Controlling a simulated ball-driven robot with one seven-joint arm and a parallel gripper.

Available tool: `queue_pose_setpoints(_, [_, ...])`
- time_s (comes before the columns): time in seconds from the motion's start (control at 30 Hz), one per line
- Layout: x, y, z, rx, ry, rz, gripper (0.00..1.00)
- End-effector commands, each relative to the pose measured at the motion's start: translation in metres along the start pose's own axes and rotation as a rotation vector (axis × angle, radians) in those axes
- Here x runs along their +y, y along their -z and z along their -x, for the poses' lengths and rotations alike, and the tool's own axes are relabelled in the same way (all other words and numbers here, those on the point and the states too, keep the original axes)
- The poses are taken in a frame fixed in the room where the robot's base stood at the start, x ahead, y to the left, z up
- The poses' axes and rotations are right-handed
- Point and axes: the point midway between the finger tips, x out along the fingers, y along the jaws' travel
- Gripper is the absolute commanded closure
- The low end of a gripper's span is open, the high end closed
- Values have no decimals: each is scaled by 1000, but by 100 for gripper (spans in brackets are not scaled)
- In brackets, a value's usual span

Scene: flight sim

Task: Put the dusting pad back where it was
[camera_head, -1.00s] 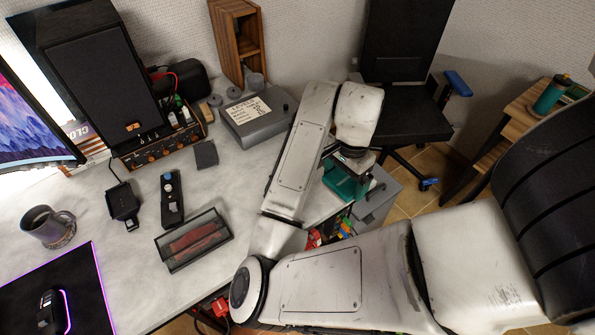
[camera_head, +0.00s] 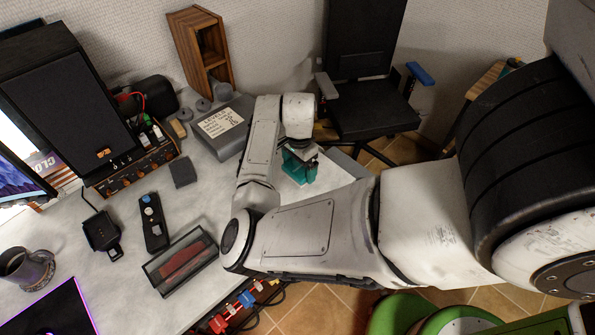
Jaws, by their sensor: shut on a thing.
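My gripper (camera_head: 300,168) hangs below my white wrist, over the right part of the grey desk (camera_head: 215,215). A teal part shows there; I cannot tell whether it is finger or held thing. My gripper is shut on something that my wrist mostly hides. I cannot identify the dusting pad for sure. A small dark grey square (camera_head: 183,171) lies flat on the desk in front of the amplifier, well left of my gripper. A small tan block (camera_head: 178,129) lies further back, beside the grey knobs.
A grey box with a written label (camera_head: 225,128) stands behind my forearm. The amplifier (camera_head: 130,172) and speaker (camera_head: 65,95) are at left. A clear-lidded case (camera_head: 180,262), remote (camera_head: 153,222) and mug (camera_head: 25,268) occupy the front. An office chair (camera_head: 368,105) stands beyond the desk.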

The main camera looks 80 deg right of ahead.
Motion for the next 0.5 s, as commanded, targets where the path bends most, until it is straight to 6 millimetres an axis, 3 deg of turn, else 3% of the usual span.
queue_pose_setpoints(0.23, [-11, 3, -14, -2, 0, 2, 32])
queue_pose_setpoints(0.5, [-10, 3, -42, -1, 0, 0, 32])
